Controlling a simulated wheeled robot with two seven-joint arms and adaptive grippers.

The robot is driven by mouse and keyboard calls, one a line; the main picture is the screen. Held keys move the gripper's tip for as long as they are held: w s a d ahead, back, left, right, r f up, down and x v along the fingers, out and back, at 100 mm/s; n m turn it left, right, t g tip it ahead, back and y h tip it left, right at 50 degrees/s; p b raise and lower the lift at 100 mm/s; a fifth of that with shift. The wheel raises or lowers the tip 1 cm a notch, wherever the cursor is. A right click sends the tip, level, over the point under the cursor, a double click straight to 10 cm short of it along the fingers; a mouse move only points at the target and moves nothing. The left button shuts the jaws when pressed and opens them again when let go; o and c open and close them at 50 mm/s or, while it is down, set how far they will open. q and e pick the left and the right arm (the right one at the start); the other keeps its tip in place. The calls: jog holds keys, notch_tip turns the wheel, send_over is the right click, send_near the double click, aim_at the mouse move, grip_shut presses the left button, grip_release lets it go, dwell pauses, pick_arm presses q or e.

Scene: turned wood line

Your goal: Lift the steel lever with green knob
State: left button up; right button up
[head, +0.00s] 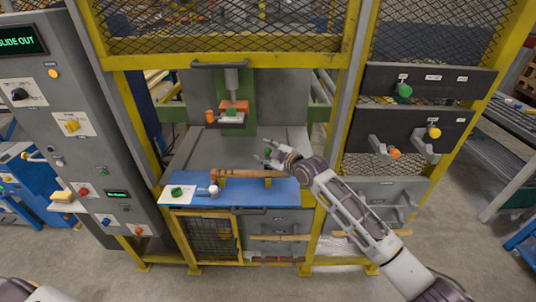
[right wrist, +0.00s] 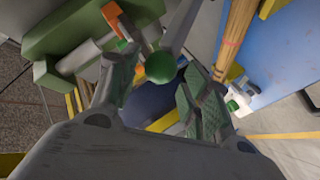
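In the right wrist view, a round green knob (right wrist: 160,66) sits at the end of a grey steel lever (right wrist: 182,25). My right gripper (right wrist: 160,88) is open, with the knob between and slightly beyond its dark fingers; clear gaps show on both sides. In the head view, my right gripper (head: 268,154) reaches in from the right, above the grey machine bed, and I cannot clearly make out this knob there. Another green knob (head: 405,90) is on a short lever on the dark upper right panel. My left gripper is outside the views.
A turned wooden piece (head: 240,173) lies on the blue bench (head: 265,194), just below my right gripper. A press head with an orange block (head: 235,105) stands behind. Yellow frame posts (head: 338,110) flank the opening. A grey control cabinet (head: 75,110) stands left.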

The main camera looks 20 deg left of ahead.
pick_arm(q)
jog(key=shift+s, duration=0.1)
pick_arm(e)
jog(key=shift+f, duration=0.25)
jog(key=shift+w+d+f, duration=0.1)
jog(key=shift+f, duration=0.05)
jog(key=shift+v, duration=1.25)
jog(key=v, duration=0.9)
jog(key=shift+r, duration=0.3)
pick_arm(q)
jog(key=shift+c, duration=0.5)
pick_arm(e)
jog(key=shift+d, duration=0.1)
